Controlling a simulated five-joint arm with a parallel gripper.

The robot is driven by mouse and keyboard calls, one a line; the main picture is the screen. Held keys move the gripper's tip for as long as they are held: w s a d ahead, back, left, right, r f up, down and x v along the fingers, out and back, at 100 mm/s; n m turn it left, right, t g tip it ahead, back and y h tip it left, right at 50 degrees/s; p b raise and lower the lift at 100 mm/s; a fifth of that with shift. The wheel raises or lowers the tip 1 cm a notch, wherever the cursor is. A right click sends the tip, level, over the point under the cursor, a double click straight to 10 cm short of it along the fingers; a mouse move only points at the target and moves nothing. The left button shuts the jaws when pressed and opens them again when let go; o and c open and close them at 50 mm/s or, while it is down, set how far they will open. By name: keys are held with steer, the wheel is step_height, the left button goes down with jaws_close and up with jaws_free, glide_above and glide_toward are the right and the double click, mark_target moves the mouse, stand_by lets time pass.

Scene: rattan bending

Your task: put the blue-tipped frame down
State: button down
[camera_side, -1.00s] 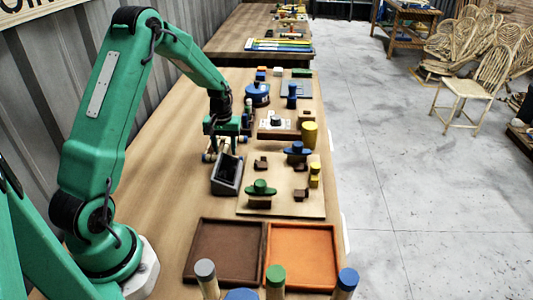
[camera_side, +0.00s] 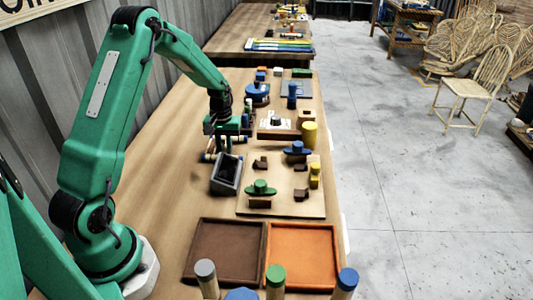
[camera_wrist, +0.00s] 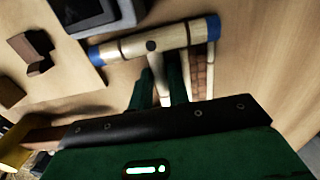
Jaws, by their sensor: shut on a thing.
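The blue-tipped frame (camera_wrist: 130,47) is a pale wooden crossbar with a blue cap at each end and pale legs running from it, plain in the wrist view. In the side view the frame (camera_side: 207,157) is small and partly hidden behind the dark box and my gripper. My gripper (camera_wrist: 177,90) is shut on the frame, its green fingers at the legs just below the crossbar. In the side view my gripper (camera_side: 222,142) points down, low over the table beside the grey box. I cannot tell whether the frame touches the table.
The dark grey open box (camera_side: 226,174) stands close to the frame. A board (camera_side: 281,197) with brown blocks and a green-knobbed clamp lies to its right. Brown (camera_side: 225,253) and orange (camera_side: 301,255) trays are in front. Bare table (camera_side: 168,190) lies left of the box.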

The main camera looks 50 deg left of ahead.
mark_target(225, 149)
step_height(225, 149, up, 10)
stand_by(0.6)
steer(key=shift+d, duration=0.1)
stand_by(0.4)
steer(key=s+d+r+m, duration=0.1)
steer(key=s+d+m, duration=0.2)
steer(key=d+m, duration=0.55)
steer(key=s+d+r+m, duration=0.1)
steer(key=s+d+m, duration=0.1)
steer(key=d+m, duration=0.65)
steer(key=s+d+f+m, duration=0.1)
steer(key=s+d+m, duration=1.1)
steer(key=m, duration=0.7)
steer(key=shift+s+d, duration=0.3)
steer(key=shift+s, duration=1.05)
